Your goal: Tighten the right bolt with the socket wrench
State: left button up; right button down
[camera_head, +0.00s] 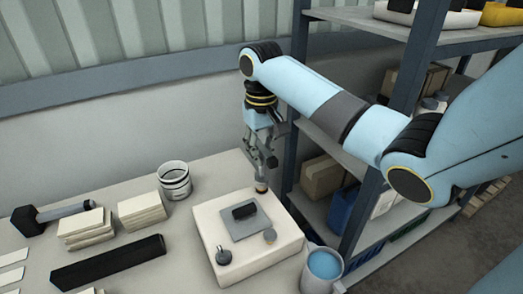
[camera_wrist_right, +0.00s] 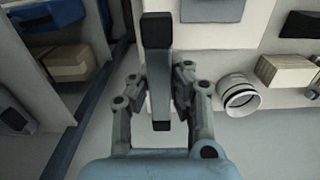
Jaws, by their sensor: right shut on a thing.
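My right gripper (camera_head: 264,150) hangs down above the back right edge of a white block (camera_head: 212,228). In the right wrist view the gripper (camera_wrist_right: 160,88) is shut on a grey bar-shaped tool with dark ends (camera_wrist_right: 157,62), which looks like the socket wrench. A short piece with a brownish end (camera_head: 261,186) shows below the gripper; I cannot tell whether it touches the block. On the block lies a grey plate (camera_head: 240,226) with a black piece (camera_head: 244,211). A dark round bolt-like part (camera_head: 223,256) is at its front left, a paler one (camera_head: 270,236) at its right. My left gripper is out of view.
A blue-topped cup (camera_head: 323,270) stands at the block's front right. A white can (camera_head: 174,180), stacks of pale slabs (camera_head: 142,210), a black bar (camera_head: 108,262) and a dark-headed hammer (camera_head: 34,219) lie to the left. A shelf rack (camera_head: 398,82) stands close on the right.

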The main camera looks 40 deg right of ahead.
jog(key=shift+f, duration=0.1)
dwell(0.4)
jog(key=shift+m, duration=2.3)
